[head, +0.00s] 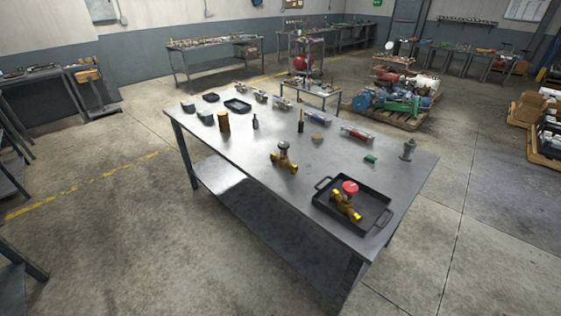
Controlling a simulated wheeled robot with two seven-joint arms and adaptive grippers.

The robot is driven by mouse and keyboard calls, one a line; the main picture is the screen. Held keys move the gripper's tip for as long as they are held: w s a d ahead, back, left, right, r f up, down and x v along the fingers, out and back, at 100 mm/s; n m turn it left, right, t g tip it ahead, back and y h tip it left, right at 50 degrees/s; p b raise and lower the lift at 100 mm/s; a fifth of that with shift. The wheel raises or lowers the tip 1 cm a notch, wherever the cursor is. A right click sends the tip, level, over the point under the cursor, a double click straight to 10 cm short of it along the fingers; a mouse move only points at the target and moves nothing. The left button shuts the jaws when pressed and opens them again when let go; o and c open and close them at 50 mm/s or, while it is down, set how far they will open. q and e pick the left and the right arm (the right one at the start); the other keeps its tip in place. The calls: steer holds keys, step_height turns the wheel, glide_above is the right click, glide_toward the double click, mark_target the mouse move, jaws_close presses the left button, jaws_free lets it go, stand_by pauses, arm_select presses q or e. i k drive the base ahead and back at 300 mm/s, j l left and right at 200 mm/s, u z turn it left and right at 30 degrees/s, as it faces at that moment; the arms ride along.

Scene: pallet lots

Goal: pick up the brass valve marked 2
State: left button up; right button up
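Two brass valves show in the head view. One brass valve with a dark handwheel (284,160) stands on the bare top of the grey metal table (245,165), near its middle. The other brass valve with a red handwheel (347,205) lies in a black tray with handles (373,222) at the table's near right end. No number can be read on either valve, so I cannot tell which one is marked 2. Neither of my grippers is in view.
A black tray (237,106) sits at the far left. Open floor surrounds the table's near side.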

mark_target(283, 160)
steer(key=i+j, duration=0.15)
steer(key=j, duration=0.25)
steer(key=i+j, duration=0.1)
steer(key=j, duration=0.3)
steer(key=i+j+u, duration=0.1)
steer(key=j, duration=0.3)
steer(key=i+j, duration=0.2)
steer(key=j, duration=0.2)
steer(key=i+j, duration=0.1)
steer(key=j, duration=0.3)
